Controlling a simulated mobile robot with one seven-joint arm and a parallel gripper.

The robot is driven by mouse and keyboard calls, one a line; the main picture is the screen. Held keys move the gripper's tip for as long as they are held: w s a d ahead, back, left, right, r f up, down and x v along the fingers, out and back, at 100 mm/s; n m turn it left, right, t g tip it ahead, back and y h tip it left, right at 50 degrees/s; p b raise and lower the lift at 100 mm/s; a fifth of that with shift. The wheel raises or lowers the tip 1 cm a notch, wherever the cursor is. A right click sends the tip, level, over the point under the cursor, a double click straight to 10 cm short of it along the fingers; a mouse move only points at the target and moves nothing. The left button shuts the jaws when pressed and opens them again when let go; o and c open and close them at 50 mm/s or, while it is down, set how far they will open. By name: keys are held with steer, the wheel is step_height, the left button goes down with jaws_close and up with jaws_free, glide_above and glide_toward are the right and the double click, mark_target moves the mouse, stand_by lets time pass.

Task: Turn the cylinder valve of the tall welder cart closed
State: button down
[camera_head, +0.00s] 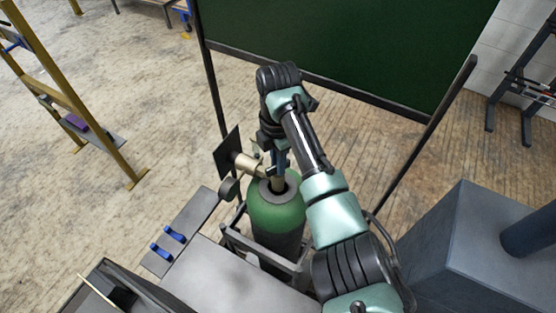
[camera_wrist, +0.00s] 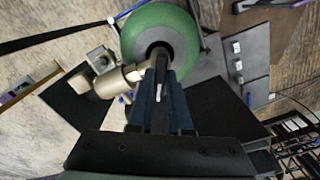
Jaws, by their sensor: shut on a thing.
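A green gas cylinder (camera_head: 276,211) stands upright in the welder cart (camera_head: 236,240), with a grey collar at its top. A brass-coloured valve body with a regulator (camera_head: 246,163) sticks out to the left of the cylinder's neck. My gripper (camera_head: 279,172) points down over the cylinder top. In the wrist view my gripper (camera_wrist: 161,75) is shut on the valve at the neck. The valve part between the fingertips is mostly hidden. The cylinder's green shoulder (camera_wrist: 150,22) and the brass regulator body (camera_wrist: 118,80) show beside the fingers.
A dark green screen (camera_head: 345,45) on a black frame stands just behind the arm. A grey box (camera_head: 455,240) is at the right. A grey panel with blue handles (camera_head: 175,235) lies left of the cart. A yellow rack (camera_head: 75,100) stands farther left on open floor.

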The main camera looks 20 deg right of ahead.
steer(key=m+p, duration=0.1)
steer(key=m, duration=0.2)
steer(key=shift+r+m, duration=0.1)
steer(key=shift+m, duration=0.3)
steer(key=m+p, duration=0.2)
steer(key=m, duration=0.2)
steer(key=shift+m, duration=0.3)
steer(key=m+p, duration=0.1)
steer(key=m, duration=0.7)
steer(key=shift+p, duration=0.35)
steer(key=m, duration=0.7)
steer(key=shift+p, duration=0.35)
steer(key=m, duration=0.6)
steer(key=shift+m, duration=0.4)
